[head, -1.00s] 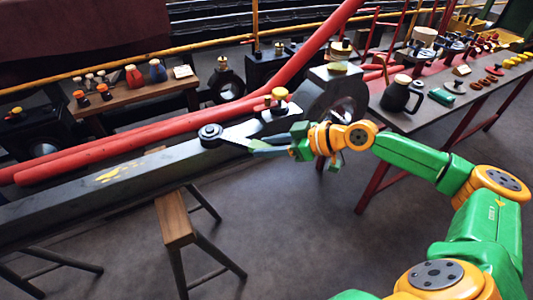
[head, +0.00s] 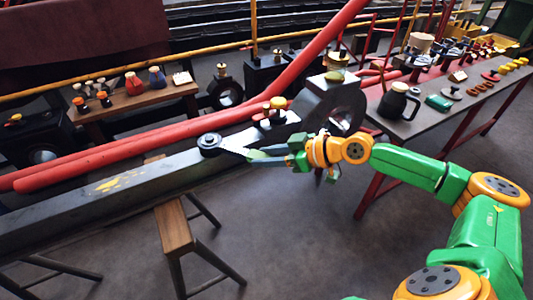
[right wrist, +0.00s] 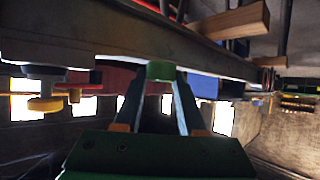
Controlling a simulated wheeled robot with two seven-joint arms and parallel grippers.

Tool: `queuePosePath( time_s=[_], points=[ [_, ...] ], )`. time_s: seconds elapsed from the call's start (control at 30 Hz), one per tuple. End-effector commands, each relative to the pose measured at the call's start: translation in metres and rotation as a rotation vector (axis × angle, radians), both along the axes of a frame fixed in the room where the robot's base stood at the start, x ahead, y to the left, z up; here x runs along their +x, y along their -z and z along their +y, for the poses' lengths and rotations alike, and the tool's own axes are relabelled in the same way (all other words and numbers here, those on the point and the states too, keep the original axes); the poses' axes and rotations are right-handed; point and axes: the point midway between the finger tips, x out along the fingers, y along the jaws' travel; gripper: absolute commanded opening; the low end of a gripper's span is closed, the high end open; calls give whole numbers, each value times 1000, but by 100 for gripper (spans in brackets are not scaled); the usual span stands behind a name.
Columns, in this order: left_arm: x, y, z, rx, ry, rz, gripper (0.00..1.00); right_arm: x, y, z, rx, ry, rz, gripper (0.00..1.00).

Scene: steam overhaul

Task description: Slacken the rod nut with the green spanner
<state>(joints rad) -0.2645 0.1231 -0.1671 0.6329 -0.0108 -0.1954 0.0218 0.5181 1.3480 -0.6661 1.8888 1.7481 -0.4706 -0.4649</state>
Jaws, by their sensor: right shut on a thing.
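The rod nut (head: 210,141) is a dark round fitting on top of the long grey rod (head: 130,184). The green spanner (head: 268,155) reaches from my right gripper to the nut, its pale metal shaft toward the nut and its head at the nut. I cannot tell how fully the head sits around it. My right gripper (head: 297,156) is shut on the spanner's green handle, beside the rod. In the right wrist view the green handle end (right wrist: 161,71) shows between the fingers, below the rod. My left gripper is not in view.
A brass-topped fitting (head: 277,105) stands on the rod, right of the nut. Red pipes (head: 120,152) run behind.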

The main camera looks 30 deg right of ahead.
Motion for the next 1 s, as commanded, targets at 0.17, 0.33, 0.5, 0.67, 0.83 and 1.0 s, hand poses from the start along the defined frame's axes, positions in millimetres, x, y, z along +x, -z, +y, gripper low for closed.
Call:
queuePosePath(
  time_s=[0.17, 0.33, 0.5, 0.67, 0.83, 1.0],
  points=[
    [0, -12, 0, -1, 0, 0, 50, 1, -14, 0, 1, 0, -4, 0],
    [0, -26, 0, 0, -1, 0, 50, 1, -29, 0, 2, 0, -4, 0],
    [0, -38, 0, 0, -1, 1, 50, 1, -42, 0, 1, 0, -5, 0],
    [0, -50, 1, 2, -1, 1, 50, 1, -55, 0, 2, -1, -5, 0],
    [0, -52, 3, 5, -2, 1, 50, 1, -57, 0, 1, -1, -4, 0],
    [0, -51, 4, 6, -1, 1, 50, 1, -56, 0, 2, 0, -4, 0]
  ],
)
